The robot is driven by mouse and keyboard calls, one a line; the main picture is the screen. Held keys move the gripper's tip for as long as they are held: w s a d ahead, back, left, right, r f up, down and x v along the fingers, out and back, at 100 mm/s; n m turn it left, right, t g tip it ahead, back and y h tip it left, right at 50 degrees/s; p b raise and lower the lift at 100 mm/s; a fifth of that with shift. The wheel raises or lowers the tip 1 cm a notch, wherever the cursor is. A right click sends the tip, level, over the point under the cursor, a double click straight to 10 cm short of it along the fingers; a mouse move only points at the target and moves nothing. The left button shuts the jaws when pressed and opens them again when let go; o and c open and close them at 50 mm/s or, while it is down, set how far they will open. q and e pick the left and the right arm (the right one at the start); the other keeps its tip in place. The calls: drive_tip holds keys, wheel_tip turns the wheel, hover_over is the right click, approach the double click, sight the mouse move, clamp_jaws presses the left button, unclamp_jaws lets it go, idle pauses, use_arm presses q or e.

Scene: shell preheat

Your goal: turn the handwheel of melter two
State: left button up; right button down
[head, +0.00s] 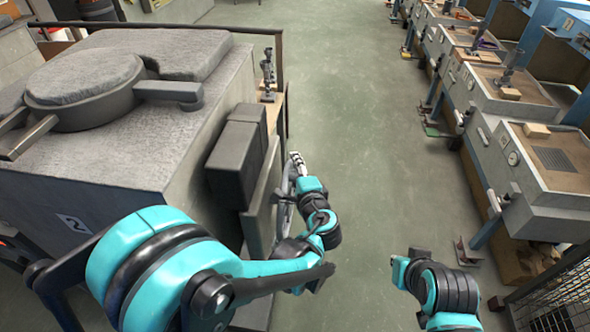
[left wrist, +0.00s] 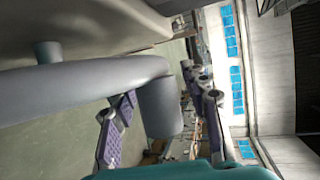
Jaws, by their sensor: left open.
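Melter two (head: 150,150) is the big grey block at the left of the head view, with a "2" plate (head: 74,222) on its front. Its handwheel (head: 284,212) is a grey wheel seen nearly edge-on at the block's right side, partly hidden by my left arm. My left gripper (head: 297,166) is at this wheel, small and partly hidden in the head view. In the left wrist view my left gripper (left wrist: 158,108) is open, its purple-padded fingers apart. The wheel's thick grey rim (left wrist: 80,88) passes close before them, its end between them in the picture; contact cannot be told.
A row of grey casting benches (head: 515,160) runs along the right, with a wire mesh (head: 560,305) at the lower right corner. A small stand (head: 268,78) sits beyond the melter. The green floor (head: 350,120) between melter and benches is clear.

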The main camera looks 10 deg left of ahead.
use_arm(q)
clamp_jaws()
drive_tip(key=shift+w+r, duration=0.1)
drive_tip(key=shift+r, duration=0.05)
